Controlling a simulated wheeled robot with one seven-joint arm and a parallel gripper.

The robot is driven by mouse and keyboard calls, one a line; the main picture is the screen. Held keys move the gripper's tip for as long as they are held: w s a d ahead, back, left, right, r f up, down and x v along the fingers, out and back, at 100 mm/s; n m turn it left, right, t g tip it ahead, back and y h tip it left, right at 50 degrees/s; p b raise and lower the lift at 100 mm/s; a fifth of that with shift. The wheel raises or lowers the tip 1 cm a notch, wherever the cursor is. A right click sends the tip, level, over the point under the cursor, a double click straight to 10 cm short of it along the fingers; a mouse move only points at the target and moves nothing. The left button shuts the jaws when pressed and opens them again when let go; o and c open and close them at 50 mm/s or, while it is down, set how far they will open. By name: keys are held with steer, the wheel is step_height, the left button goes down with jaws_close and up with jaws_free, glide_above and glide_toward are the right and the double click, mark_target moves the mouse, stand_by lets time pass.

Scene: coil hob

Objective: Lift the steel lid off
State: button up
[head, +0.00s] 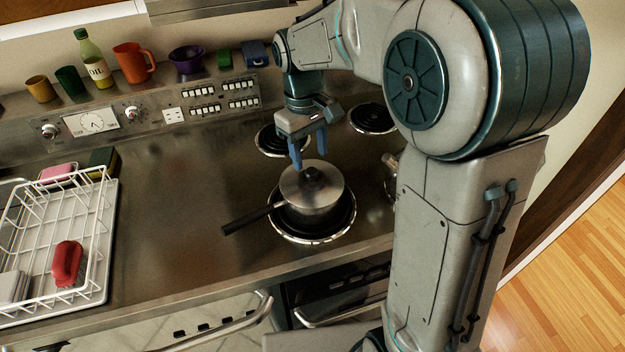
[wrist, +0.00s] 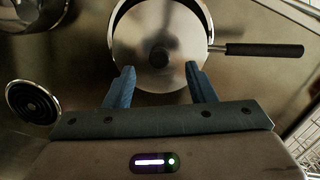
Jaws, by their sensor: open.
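The steel lid (head: 299,187) lies on a steel pot (head: 322,214) with a long dark handle, on the front coil burner. The lid has a round black knob (head: 312,174) at its centre. In the wrist view the lid (wrist: 135,72) fills the upper middle, its knob (wrist: 158,57) a little beyond the fingertips. My gripper (head: 310,157) is open and empty, with its blue fingers pointing down above the lid's far side. In the wrist view my gripper (wrist: 161,76) has its two fingers spread wide, with the knob between their lines.
The pot handle (head: 247,220) points left toward the front edge. Rear burners (head: 372,118) lie behind. A white dish rack (head: 95,235) with a red item stands at left. Cups and a bottle (head: 93,60) line the back ledge. The counter between rack and pot is clear.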

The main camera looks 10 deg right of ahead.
mark_target(312, 170)
steer(key=shift+s+d+f+p, duration=0.1)
steer(key=shift+f+p, duration=0.15)
steer(key=shift+f, duration=0.95)
steer(key=shift+d+f+p, duration=0.1)
steer(key=shift+f+p, duration=0.1)
steer(key=shift+f, duration=0.95)
jaws_close()
steer(key=shift+r, duration=0.5)
steer(key=r, duration=0.2)
steer(key=s+r+b, duration=0.1)
steer(key=shift+d+r, duration=0.1)
steer(key=shift+r, duration=0.25)
steer(key=s+d+r, duration=0.3)
steer(key=s+r, duration=0.6)
steer(key=s, duration=0.1)
steer(key=shift+r+p, duration=0.2)
steer(key=shift+p, duration=0.15)
